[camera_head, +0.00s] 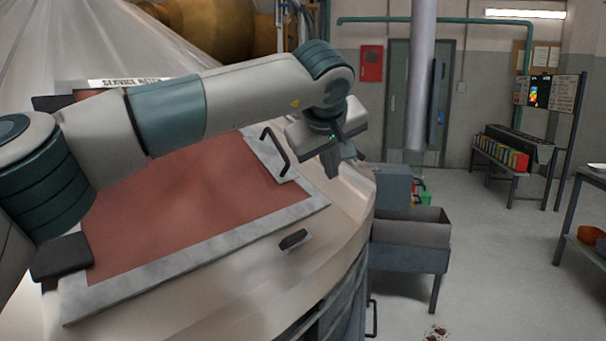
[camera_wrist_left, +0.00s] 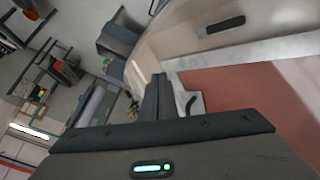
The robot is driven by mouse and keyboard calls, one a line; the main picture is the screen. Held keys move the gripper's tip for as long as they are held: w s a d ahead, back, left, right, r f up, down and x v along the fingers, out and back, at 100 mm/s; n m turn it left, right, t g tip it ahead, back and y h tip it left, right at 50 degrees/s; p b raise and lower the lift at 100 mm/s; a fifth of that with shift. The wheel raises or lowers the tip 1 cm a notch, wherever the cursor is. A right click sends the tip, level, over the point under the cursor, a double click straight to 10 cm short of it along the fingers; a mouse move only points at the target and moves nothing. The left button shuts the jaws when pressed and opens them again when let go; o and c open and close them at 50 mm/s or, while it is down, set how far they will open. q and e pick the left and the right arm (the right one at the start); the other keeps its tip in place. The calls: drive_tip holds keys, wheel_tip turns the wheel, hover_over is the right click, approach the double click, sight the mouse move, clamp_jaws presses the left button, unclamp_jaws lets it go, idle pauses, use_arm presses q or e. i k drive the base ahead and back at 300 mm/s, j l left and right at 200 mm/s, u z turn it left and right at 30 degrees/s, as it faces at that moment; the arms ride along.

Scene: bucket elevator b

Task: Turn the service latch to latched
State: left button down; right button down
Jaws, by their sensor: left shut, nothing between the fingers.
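The service latch appears to be the small dark lever (camera_head: 293,239) on the pale curved casing, just off the lower right edge of the hatch. It lies flat and slants slightly up to the right. It also shows in the left wrist view as a dark bar (camera_wrist_left: 220,25) near the top. My left gripper (camera_head: 332,168) is shut and empty, above the casing, up and to the right of the latch and apart from it. Its closed fingers (camera_wrist_left: 156,92) point away from the camera in the wrist view. My right gripper is not in view.
The hatch (camera_head: 200,197) is a reddish panel in a grey frame, with a dark grab handle (camera_head: 273,150) close to my left gripper. A grey open bin (camera_head: 412,231) stands beyond the casing. Open floor lies to the right, before a bench with coloured items (camera_head: 507,153).

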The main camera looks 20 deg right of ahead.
sight(294, 240)
drive_tip(key=k, duration=1)
